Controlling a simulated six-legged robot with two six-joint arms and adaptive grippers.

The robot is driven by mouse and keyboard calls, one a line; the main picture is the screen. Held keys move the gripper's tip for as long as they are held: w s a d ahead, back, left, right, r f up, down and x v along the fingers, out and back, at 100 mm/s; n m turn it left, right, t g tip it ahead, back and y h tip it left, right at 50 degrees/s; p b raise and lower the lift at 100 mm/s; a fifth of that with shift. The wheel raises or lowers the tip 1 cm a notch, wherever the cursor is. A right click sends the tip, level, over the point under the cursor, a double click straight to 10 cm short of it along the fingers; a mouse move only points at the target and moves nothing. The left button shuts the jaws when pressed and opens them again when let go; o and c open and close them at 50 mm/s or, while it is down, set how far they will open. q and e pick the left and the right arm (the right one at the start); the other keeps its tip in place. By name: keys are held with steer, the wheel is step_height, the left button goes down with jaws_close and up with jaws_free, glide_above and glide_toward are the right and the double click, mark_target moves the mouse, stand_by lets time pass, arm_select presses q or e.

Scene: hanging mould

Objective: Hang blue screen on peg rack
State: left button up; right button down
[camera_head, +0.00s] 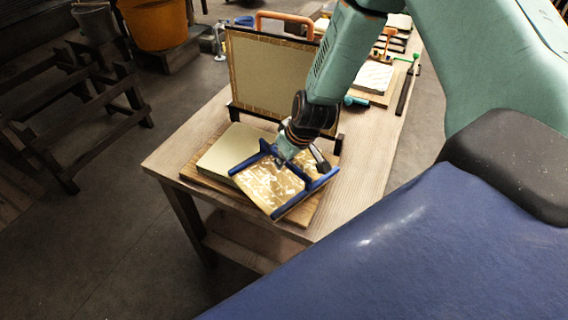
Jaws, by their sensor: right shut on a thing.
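The blue screen (308,194) has blue bars around a brown and white mottled face. It lies at a slant over the front right of a wooden board on the table, and I cannot tell whether it touches what is below. My right gripper (284,158) reaches down from above and is shut on the screen near its far edge; the wrist hides part of the grip. An upright tan panel in a dark frame (268,75) stands just behind; I cannot tell for sure whether it is the peg rack. My left gripper is not in view.
A pale flat slab (228,150) lies on the wooden board (196,178), left of the screen. The wooden table (168,152) has bare room at its left corner. Farther back are a white block (374,76) and tools. An orange bucket (158,24) stands beyond.

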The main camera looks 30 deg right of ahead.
steer(key=shift+r, duration=0.1)
steer(key=shift+s+a, duration=0.1)
steer(key=shift+s, duration=0.05)
steer(key=c, duration=1.4)
jaws_free()
steer(key=shift+f, duration=0.25)
steer(key=shift+c, duration=0.2)
steer(key=shift+r, duration=0.1)
steer(key=shift+r+p, duration=0.65)
steer(key=shift+r, duration=0.15)
steer(key=p+v, duration=0.8)
steer(key=v, duration=0.1)
steer(key=shift+s+r, duration=0.15)
steer(key=shift+r, duration=0.15)
steer(key=shift+s+r+p, duration=0.4)
steer(key=shift+r+p, duration=0.05)
steer(key=shift+r, duration=0.1)
